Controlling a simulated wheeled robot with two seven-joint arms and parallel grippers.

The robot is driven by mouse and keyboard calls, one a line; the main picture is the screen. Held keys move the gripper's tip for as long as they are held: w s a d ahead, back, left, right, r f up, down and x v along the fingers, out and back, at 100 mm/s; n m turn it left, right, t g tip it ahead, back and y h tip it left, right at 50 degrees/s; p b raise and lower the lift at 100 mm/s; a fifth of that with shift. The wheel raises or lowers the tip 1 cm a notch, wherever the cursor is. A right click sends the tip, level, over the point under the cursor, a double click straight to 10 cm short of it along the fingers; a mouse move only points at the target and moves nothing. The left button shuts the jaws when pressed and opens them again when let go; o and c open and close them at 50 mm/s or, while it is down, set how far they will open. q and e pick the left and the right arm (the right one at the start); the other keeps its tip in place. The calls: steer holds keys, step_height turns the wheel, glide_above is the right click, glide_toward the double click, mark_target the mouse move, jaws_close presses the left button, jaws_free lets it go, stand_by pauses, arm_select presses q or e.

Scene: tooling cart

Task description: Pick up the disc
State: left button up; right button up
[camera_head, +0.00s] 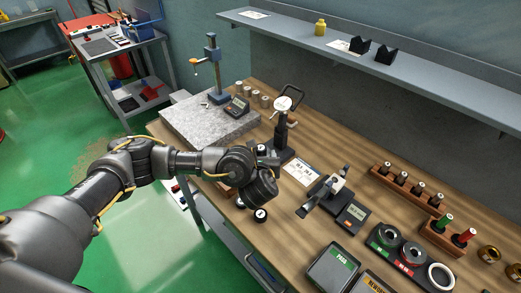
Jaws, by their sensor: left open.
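My left gripper (262,190) is at the end of my left arm, above the front edge of the wooden bench. It is open, but its fingertips are mostly hidden by the wrist. A small dark disc-like piece with a pale face (261,215) shows just below the wrist, near the bench edge. I cannot tell for sure whether it is the disc, or whether the gripper touches it. Ring-shaped pieces, including a pale ring (441,276), lie in a dark holder at the right. My right gripper is not in view.
A granite plate (208,118) with a gauge stand (212,70) is behind my arm. A dial gauge (283,104), a micrometer on a stand (332,190), wooden racks (404,187) and a green-labelled bin (332,268) crowd the bench. A shelf (400,62) runs above the back.

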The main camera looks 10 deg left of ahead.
mark_target(260, 149)
arm_select(q)
steer(key=x, duration=0.4)
steer(key=shift+w+r+b, duration=0.1)
steer(key=shift+b, duration=0.2)
steer(key=c, duration=1.3)
steer(key=shift+o, duration=0.2)
